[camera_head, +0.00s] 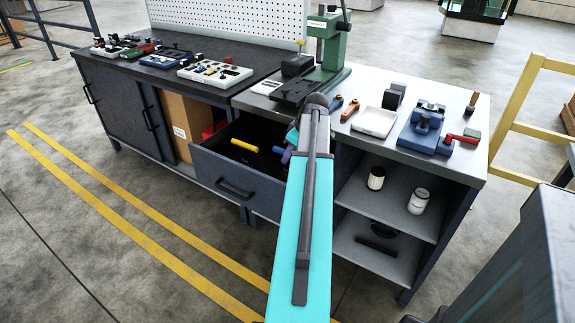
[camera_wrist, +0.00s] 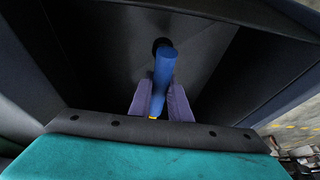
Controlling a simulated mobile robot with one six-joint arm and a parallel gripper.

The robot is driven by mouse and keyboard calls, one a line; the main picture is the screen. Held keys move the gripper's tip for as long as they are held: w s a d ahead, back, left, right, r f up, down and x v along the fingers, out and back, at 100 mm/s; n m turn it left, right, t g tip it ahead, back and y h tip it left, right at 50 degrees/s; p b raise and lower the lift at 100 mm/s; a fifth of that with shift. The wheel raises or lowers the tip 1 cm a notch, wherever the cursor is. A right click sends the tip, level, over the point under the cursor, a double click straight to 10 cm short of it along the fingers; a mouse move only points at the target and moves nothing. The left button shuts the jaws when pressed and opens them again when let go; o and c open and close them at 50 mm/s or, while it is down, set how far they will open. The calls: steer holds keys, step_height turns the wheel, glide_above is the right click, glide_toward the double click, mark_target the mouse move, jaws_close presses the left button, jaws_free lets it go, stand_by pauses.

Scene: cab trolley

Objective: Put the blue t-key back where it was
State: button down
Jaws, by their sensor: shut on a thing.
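The blue t-key (camera_wrist: 165,68) stands out between the two purple fingers of my gripper (camera_wrist: 161,100) in the wrist view. Its far end meets a dark round spot; I cannot tell whether that is part of the key or of the drawer. In the head view my gripper (camera_head: 286,156) is inside the open drawer (camera_head: 217,172), mostly hidden by my arm, and a bit of blue (camera_head: 278,150) shows beside the purple finger. My gripper is shut on the blue t-key. The dark drawer interior (camera_wrist: 95,60) surrounds it in the wrist view.
A yellow-handled piece (camera_head: 244,146) lies in the drawer to the left. On the bench top are a green press (camera_head: 326,50), a white tray (camera_head: 375,122) and a blue vise (camera_head: 421,132). Open shelves (camera_head: 385,205) with jars stand right of the drawer.

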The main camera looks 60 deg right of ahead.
steer(key=shift+f, duration=0.1)
steer(key=shift+f, duration=1.75)
steer(key=shift+f, duration=0.1)
steer(key=c, duration=1.6)
jaws_free()
steer(key=shift+c, duration=0.2)
steer(key=shift+v, duration=6.05)
